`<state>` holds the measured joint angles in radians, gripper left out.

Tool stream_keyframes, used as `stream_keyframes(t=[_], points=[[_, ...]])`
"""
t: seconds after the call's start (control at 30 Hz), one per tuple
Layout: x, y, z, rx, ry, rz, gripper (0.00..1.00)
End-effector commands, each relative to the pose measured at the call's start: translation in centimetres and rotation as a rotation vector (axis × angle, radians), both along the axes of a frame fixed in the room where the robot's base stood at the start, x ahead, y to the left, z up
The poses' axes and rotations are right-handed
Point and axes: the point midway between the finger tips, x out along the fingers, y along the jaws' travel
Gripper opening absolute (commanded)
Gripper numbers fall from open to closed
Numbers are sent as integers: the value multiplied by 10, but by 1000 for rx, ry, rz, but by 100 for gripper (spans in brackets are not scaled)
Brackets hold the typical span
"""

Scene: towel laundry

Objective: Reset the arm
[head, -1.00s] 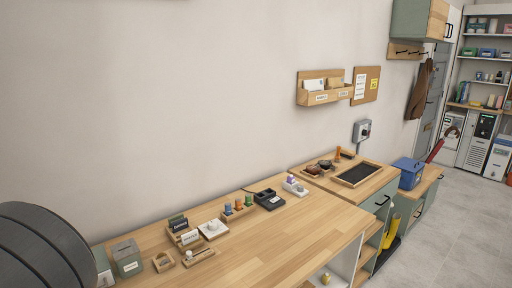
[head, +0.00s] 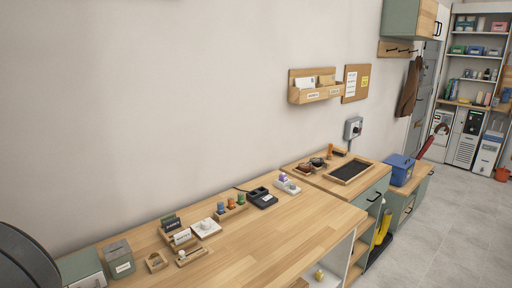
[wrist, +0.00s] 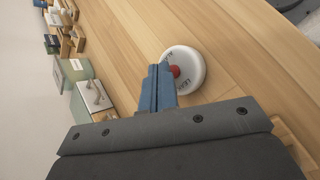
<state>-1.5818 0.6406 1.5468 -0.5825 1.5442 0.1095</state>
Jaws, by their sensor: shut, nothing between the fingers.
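My gripper (wrist: 158,72) shows in the wrist view, its blue fingers shut together with nothing between them. It is over the wooden counter (wrist: 130,40). A white round disc with a red centre and lettering (wrist: 190,85) is just right of the fingertips in that view; I cannot tell whether the fingers touch it. In the head view a dark grey rounded part of my arm shows at the lower left edge, and the gripper is outside that view.
The counter (head: 290,235) holds small boxes (head: 119,258), card holders (head: 182,237), a white plate with a knob (head: 206,228), coloured pegs (head: 230,208) and a black device (head: 262,197) along the wall. A black-topped tray (head: 350,170) and blue bin (head: 399,169) stand farther right. The counter's front middle is clear.

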Motion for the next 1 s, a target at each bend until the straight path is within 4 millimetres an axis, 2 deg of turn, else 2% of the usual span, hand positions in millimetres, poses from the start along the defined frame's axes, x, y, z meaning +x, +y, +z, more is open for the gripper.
stream_keyframes(t=[0.37, 0.4, 0.73, 1.0], points=[[0, 0, 66, 6, -1, -1, 0], [0, 0, 64, -1, 0, 0, 0], [0, 0, -7, -4, 1, 1, 0], [0, 1, 50, 7, 0, 1, 0]])
